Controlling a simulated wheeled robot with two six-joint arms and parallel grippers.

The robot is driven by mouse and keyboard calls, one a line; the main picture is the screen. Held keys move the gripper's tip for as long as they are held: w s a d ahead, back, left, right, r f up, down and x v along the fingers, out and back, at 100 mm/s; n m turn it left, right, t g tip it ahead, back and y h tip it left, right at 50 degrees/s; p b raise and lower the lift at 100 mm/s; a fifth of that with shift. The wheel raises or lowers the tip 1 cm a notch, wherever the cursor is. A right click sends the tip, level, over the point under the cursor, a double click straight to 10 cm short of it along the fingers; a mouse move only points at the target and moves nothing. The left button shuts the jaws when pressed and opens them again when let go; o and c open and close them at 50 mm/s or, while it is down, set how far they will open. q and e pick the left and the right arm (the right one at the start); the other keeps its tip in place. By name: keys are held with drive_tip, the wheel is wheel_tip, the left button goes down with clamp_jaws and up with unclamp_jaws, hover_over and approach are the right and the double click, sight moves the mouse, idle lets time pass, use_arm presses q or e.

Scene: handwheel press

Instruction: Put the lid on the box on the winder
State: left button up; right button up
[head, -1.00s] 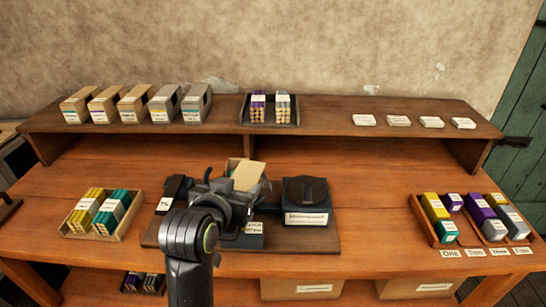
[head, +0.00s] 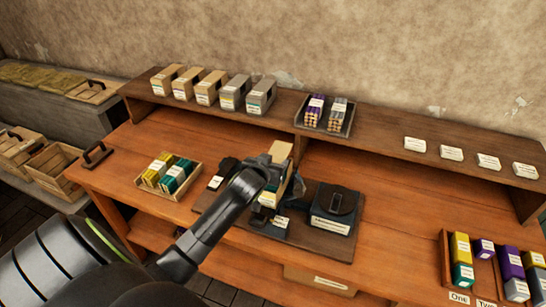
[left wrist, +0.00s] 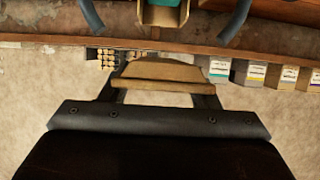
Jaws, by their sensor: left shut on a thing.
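The tan lid (head: 281,150) is in my left gripper (head: 274,163), above the dark winder. In the left wrist view the lid (left wrist: 160,76) lies across between the two fingers of the gripper (left wrist: 160,92), which is shut on it. A tan box (head: 292,188) stands under the lid, partly hidden by my gripper. It also shows at the top of the left wrist view (left wrist: 160,14), open, with teal inside. The lid appears apart from the box there. The winder's base board (head: 310,242) carries a black labelled block (head: 332,208). My right gripper is not in view.
A tray of yellow and teal packs (head: 168,172) stands left of the winder. A raised shelf (head: 375,142) behind holds several boxes (head: 208,86), a tray of bundles (head: 326,113) and white cards (head: 450,153).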

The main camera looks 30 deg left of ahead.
use_arm(q)
drive_tip(key=shift+d+f+b, duration=0.1)
drive_tip(key=shift+f+b, duration=0.4)
wheel_tip(320, 180, down, 2)
drive_tip(key=shift+b, duration=1.2)
drive_tip(key=shift+f+b, duration=0.7)
drive_tip(key=shift+f, duration=0.45)
drive_tip(key=shift+f, duration=0.1)
drive_tip(key=o, duration=1)
drive_tip(key=shift+o, duration=0.2)
